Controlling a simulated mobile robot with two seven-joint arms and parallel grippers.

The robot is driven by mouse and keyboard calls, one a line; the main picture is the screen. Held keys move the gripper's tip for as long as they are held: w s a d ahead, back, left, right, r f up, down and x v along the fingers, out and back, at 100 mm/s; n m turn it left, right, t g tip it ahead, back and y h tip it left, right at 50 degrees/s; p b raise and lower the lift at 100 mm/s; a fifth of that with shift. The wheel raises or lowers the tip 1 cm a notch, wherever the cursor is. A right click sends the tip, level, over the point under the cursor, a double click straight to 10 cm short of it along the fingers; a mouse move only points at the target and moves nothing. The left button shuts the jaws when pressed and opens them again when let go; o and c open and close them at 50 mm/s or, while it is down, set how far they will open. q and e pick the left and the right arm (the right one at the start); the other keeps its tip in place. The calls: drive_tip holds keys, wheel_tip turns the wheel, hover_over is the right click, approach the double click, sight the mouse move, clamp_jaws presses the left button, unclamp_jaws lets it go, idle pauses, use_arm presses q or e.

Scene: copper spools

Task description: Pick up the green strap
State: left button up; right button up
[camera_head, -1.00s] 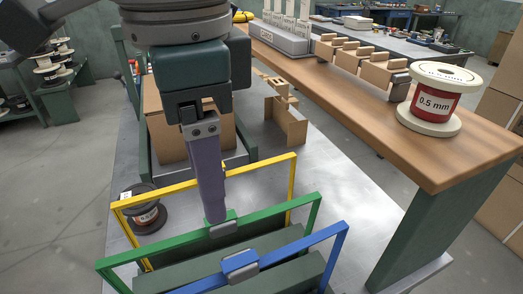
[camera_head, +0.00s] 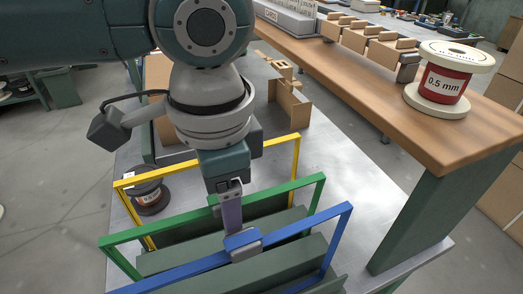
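The green strap (camera_head: 292,187) is an upright frame-like loop in the middle of three straps, in the head view. Its top bar runs from lower left to upper right, and its sides go down by the dark green blocks. My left gripper (camera_head: 231,216) points down at the middle of that top bar. Its purple-grey finger overlaps the bar and hides the strap's grey buckle. Only one finger shows clearly, so I cannot tell if it grips the strap. My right gripper is not in view.
The blue strap (camera_head: 303,228) with its buckle stands close in front, and the yellow strap (camera_head: 143,182) close behind. A dark spool (camera_head: 150,196) stands at the left. A wooden bench with a red-labelled spool (camera_head: 445,80) is at the right. Bare metal table (camera_head: 345,195) lies between.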

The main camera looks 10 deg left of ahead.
use_arm(q)
drive_tip(key=shift+c, duration=0.3)
clamp_jaws()
idle(0.4)
